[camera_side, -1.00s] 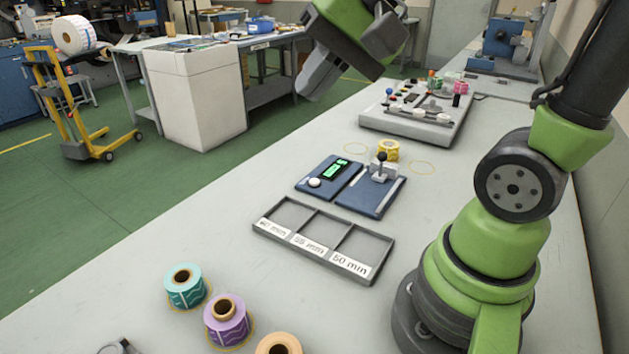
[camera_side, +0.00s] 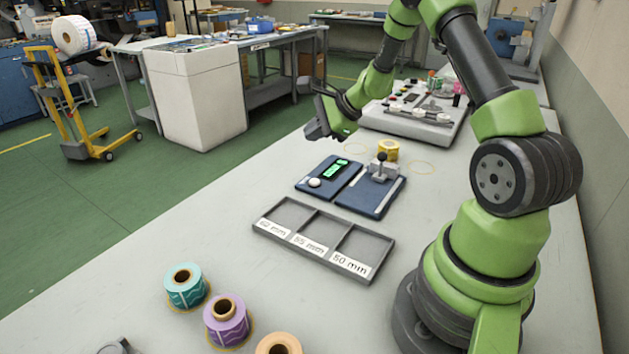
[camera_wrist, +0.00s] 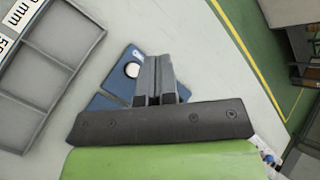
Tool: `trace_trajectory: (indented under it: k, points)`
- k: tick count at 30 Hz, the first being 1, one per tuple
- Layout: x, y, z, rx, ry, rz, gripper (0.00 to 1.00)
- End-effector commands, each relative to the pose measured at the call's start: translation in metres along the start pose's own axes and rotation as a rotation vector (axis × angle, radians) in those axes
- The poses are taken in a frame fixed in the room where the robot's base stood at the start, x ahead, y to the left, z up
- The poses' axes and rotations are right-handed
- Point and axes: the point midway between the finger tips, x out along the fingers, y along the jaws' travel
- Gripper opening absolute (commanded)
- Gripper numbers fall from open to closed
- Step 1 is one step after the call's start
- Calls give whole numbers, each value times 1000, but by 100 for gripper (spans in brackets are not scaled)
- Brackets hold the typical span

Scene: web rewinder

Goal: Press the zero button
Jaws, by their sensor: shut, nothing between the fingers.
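The zero button appears to be the round white button (camera_side: 314,182) on the front left corner of a dark blue device (camera_side: 330,174) with a lit green display (camera_side: 336,169). In the wrist view the white button (camera_wrist: 131,69) shows just left of my fingertips on the blue panel. My gripper (camera_side: 316,130) is shut and empty. It is in the air behind and above the blue device, apart from the button. In the wrist view my gripper (camera_wrist: 157,60) hides part of the device, and the green display does not show.
A second blue base with a lever gauge (camera_side: 381,170) stands right beside the device, with a yellow roll (camera_side: 389,150) behind. A grey three-compartment tray (camera_side: 309,256) lies in front. Teal (camera_side: 185,287) and purple (camera_side: 226,320) rolls stand front left. A machine (camera_side: 417,122) sits farther back.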

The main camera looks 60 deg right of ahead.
Motion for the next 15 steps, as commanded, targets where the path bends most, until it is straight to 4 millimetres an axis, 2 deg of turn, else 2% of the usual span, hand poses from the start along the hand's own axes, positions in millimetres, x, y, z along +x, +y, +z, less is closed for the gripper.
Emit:
trace_trajectory:
  k: [15]
  points:
    - [7,5,-6,8,1,1,0]
